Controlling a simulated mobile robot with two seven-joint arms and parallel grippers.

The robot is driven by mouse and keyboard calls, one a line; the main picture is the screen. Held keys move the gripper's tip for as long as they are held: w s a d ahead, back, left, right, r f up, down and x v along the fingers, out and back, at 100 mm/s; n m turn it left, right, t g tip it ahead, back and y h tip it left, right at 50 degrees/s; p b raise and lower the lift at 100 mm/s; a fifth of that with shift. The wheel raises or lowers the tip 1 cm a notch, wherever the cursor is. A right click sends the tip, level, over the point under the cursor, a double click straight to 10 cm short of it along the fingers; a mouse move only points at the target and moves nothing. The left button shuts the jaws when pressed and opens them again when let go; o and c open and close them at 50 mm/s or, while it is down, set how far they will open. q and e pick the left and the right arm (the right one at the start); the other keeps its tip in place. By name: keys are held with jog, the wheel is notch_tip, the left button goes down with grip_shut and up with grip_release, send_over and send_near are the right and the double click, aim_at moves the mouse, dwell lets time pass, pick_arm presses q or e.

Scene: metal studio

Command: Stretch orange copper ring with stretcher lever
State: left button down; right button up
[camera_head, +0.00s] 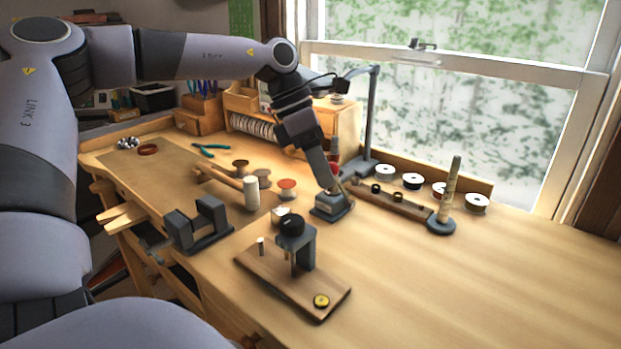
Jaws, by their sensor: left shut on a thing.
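My left arm reaches across the bench from the left. My left gripper (335,187) points down at a small dark grey block with a pale top (330,206). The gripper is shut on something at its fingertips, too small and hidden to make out. I cannot tell whether it touches the block. A wooden board (270,277) in front carries a grey stand with a black round top (292,225), a short metal peg and a yellow brass disc (321,301). A reddish-brown ring (148,149) lies on the mat at the far left. No stretcher lever or orange ring is clearly identifiable. My right gripper is out of view.
A tapered mandrel (449,190) stands upright on a dark base to the right. Several wire spools (412,180) line the window side. A grey vise-like block (199,226) sits at the front left edge. The bench's right side is clear.

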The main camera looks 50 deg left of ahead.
pick_arm(q)
jog(key=shift+w+d+r, duration=0.1)
jog(key=shift+w+r, duration=0.35)
jog(key=shift+w, duration=0.25)
jog(key=shift+w+r+p, duration=0.25)
jog(key=shift+r+p, duration=0.05)
jog(key=shift+w+r+t, duration=0.1)
jog(key=shift+r+t, duration=0.05)
jog(key=shift+t, duration=0.15)
jog(key=c, duration=0.8)
grip_release()
jog(key=shift+w, duration=0.15)
jog(key=shift+w+d+f, duration=0.25)
jog(key=shift+w+f, duration=0.05)
jog(key=shift+w, duration=0.15)
jog(key=v, duration=0.7)
jog(key=shift+a+r, duration=0.1)
jog(key=shift+c, duration=0.7)
